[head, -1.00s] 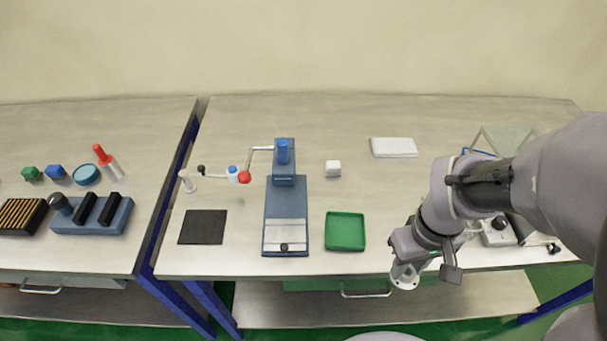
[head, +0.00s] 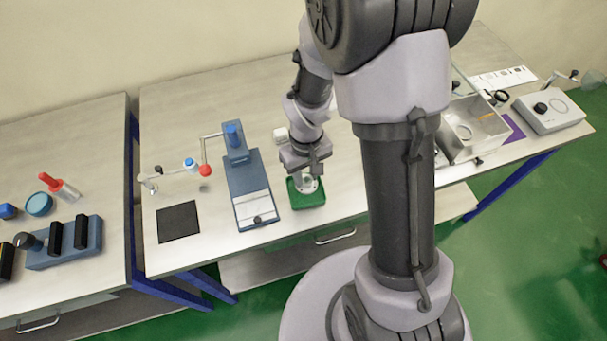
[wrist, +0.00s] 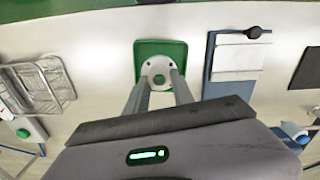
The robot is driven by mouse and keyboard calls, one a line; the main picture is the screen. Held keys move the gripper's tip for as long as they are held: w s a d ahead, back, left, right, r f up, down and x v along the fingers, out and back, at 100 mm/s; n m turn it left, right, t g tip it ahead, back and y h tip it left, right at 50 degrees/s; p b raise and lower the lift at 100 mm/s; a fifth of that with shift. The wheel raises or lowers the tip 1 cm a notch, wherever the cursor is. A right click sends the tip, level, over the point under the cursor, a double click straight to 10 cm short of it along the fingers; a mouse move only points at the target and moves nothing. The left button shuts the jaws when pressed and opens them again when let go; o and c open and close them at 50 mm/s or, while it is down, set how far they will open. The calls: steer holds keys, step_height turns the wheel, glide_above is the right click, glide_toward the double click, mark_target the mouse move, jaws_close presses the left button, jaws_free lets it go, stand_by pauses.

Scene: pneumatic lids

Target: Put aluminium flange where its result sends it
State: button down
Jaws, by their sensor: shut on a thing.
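The aluminium flange (head: 309,184) is a pale round metal disc with holes and a central opening. My gripper (head: 305,172) is shut on it, and the flange is over the green tray (head: 299,207). In the wrist view the flange (wrist: 157,67) sits between my two fingertips (wrist: 160,80), with the green tray (wrist: 144,48) behind it. Whether the flange touches the tray floor or hangs just above it, I cannot tell. My fingers and the flange hide part of the tray.
A blue fixture (head: 243,180) with a pale plate stands just left of the tray. A black mat (head: 179,222) lies farther left, near a red-balled lever (head: 205,170). A white block (head: 280,135) is behind the tray.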

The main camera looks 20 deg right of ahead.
mark_target(305, 178)
step_height(305, 178, down, 4)
steer(key=shift+w+r+b, duration=0.1)
steer(key=shift+r+b, duration=0.05)
steer(key=shift+b, duration=0.55)
steer(key=shift+r, duration=0.1)
steer(key=shift+f, duration=0.2)
steer(key=c, duration=1.1)
jaws_free()
steer(key=shift+r, duration=0.15)
